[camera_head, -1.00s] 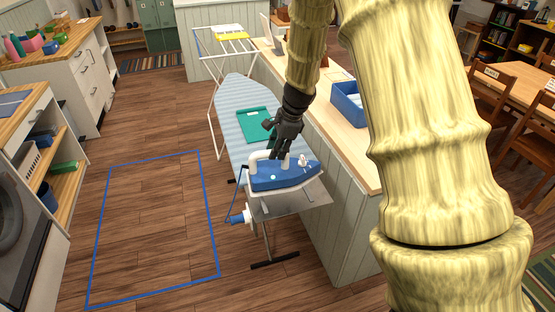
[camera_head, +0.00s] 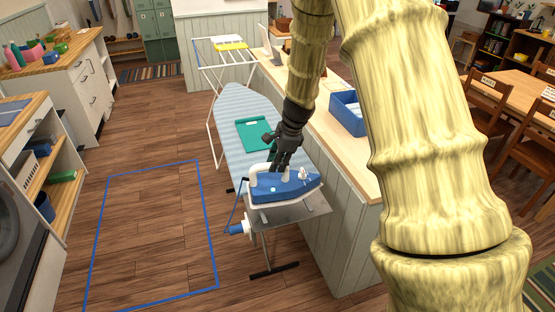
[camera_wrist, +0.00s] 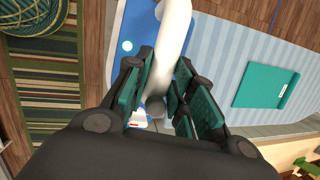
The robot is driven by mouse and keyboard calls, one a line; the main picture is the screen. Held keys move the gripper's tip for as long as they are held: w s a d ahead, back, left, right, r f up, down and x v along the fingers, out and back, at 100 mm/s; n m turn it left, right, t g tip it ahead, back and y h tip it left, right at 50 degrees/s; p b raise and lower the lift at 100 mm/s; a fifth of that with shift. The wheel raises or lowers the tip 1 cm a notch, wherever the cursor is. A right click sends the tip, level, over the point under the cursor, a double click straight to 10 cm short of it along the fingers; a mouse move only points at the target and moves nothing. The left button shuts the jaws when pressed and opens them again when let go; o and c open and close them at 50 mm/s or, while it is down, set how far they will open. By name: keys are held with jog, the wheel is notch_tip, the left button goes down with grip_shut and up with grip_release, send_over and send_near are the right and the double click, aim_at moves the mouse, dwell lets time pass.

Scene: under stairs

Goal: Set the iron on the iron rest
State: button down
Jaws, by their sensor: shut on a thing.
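The blue and white iron (camera_head: 284,187) is at the near end of the ironing board in the head view, over the grey metal iron rest (camera_head: 305,209). Whether its base touches the rest is hard to tell. My gripper (camera_head: 275,168) is shut on the iron's white handle, coming from above. In the wrist view, the fingers of my gripper (camera_wrist: 158,98) sit on both sides of the white handle, with the iron's blue body (camera_wrist: 132,30) beyond. A cord plug (camera_head: 237,229) hangs at the left below the rest.
A counter with a blue bin (camera_head: 347,113) stands close on the right. A drying rack (camera_head: 228,52) stands behind. The floor inside the blue outline (camera_head: 150,240) is clear.

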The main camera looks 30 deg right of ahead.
aim_at(276, 181)
jog(key=shift+w+f+b, duration=0.1)
jog(key=shift+f+b, duration=1.3)
jog(key=shift+f, duration=2.05)
jog(key=c, duration=1.1)
grip_release()
jog(key=v, duration=1.2)
